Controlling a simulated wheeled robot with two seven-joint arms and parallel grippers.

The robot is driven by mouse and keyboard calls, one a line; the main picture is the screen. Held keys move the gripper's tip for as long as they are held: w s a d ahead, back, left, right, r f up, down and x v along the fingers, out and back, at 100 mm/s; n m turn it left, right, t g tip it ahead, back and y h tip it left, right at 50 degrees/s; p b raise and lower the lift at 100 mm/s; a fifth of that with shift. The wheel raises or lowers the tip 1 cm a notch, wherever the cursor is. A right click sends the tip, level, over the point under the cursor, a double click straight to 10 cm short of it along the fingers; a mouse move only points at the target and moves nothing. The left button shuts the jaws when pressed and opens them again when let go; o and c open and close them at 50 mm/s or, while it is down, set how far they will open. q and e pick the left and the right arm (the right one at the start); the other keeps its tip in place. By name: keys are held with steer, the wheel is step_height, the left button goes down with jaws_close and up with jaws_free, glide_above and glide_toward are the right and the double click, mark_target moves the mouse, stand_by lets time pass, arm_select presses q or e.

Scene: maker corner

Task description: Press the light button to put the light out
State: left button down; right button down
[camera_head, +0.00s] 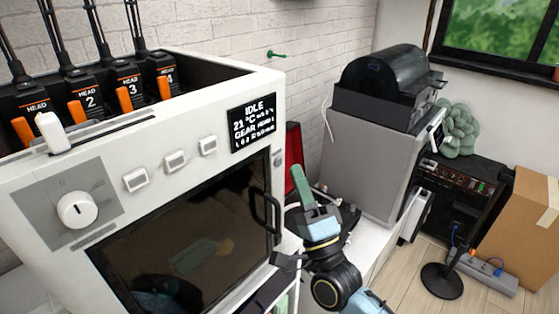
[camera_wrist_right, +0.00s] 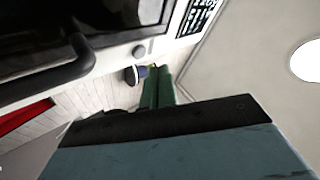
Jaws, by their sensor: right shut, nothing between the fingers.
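A white machine (camera_head: 185,106) fills the left of the head view, with three square pale buttons (camera_head: 175,161) in a row above its dark glass door (camera_head: 190,235). A small round grey button (camera_head: 278,161) sits right of the door's upper corner; it also shows in the wrist view (camera_wrist_right: 139,51). I cannot read which is the light button. The glass looks dark, with reflections. My right gripper (camera_head: 298,172) is shut and empty, its green fingers pointing up just right of the round button. In the wrist view the fingertips (camera_wrist_right: 157,70) appear close to it; contact cannot be told. My left gripper is out of view.
The black door handle (camera_head: 266,214) stands out close to my right gripper. A dial (camera_head: 76,210) and a display reading IDLE (camera_head: 252,121) are on the panel. A grey cabinet (camera_head: 366,150) with a black machine on top stands behind. Floor shows at the right.

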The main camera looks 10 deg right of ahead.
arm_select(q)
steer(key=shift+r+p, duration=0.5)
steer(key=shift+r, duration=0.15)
arm_select(e)
steer(key=s+d, duration=0.1)
steer(key=s, duration=0.1)
steer(key=s+d, duration=0.1)
steer(key=shift+s+d, duration=0.35)
steer(key=shift+d, duration=0.05)
